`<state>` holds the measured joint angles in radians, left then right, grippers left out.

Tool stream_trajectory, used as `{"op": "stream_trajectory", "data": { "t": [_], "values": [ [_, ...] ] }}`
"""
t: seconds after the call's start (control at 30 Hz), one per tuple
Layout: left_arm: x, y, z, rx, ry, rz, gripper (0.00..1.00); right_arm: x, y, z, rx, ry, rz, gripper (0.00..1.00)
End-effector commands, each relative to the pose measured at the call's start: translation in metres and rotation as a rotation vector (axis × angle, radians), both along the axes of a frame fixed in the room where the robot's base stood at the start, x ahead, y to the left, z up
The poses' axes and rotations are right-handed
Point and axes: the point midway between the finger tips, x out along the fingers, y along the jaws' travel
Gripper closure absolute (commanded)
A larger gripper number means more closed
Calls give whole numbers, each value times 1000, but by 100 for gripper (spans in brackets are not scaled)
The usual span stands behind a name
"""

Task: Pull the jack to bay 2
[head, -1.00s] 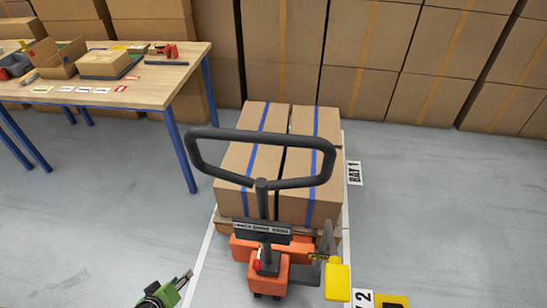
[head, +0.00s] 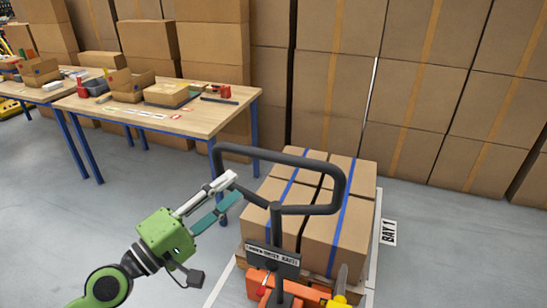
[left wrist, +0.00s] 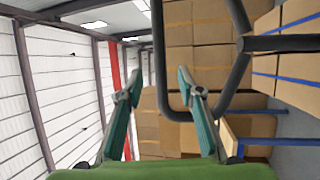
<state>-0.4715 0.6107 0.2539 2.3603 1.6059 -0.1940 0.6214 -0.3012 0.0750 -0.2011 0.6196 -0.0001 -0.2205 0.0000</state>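The pallet jack is orange with a dark loop handle (head: 345,180) on a post, and its orange body (head: 262,283) is partly cut off at the bottom of the head view. It stands at a pallet of cartons (head: 335,232) with blue straps beside the BAY 1 sign (head: 388,232). My green left gripper (head: 234,187) is open at the left side of the handle. In the left wrist view the handle bar (left wrist: 157,60) shows between the spread fingers (left wrist: 160,82); contact is unclear. A yellow part at the lower right of the jack may be my right gripper; its fingers are unclear. Bay 2 is out of view.
A wooden table (head: 205,118) with blue legs, cartons and tools stands at the left, near my left arm. Tall stacks of cartons (head: 410,95) line the back. Grey floor (head: 130,210) is clear at the left.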

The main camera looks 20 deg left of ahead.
Motion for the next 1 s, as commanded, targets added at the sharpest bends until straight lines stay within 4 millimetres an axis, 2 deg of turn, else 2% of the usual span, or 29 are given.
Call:
{"op": "stream_trajectory", "data": {
  "t": [0.03,0.2,0.5,0.73,1.0],
  "values": [
    [5,-2,8,-1,-3,1,66,1,2,10,2,-2,0,100],
    [28,-12,14,-2,-4,2,66,3,3,32,4,-4,0,100],
    [73,-33,22,1,-3,2,66,3,-2,64,-2,-5,2,100],
    [103,-47,25,2,-2,2,66,3,-5,78,-6,-4,1,100],
    [116,-53,24,4,-1,2,66,3,-6,82,-7,-4,0,100]
  ]
}}
